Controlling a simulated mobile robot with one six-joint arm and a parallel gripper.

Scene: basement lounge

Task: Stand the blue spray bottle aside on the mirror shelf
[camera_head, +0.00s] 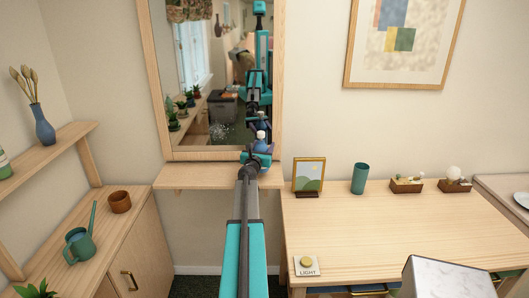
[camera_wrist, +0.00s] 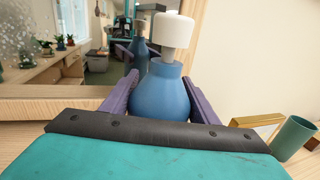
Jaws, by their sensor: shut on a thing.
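The blue spray bottle (camera_wrist: 161,94), with a round blue body and a white top, stands upright in my gripper (camera_wrist: 160,86) in the wrist view. The purple fingers are shut on either side of its body. In the head view the bottle (camera_head: 261,147) is small and partly hidden by my gripper (camera_head: 257,157), at the right part of the mirror shelf (camera_head: 205,180). The shelf is light wood and bare on its left. The bottle's base is hidden, so I cannot tell whether it touches the shelf.
The wood-framed mirror (camera_head: 205,75) rises right behind the bottle and reflects it and my arm. To the right, a desk (camera_head: 400,225) holds a picture frame (camera_head: 309,174), a teal cup (camera_head: 359,178) and small planters (camera_head: 407,185). A watering can (camera_head: 81,244) stands at the left.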

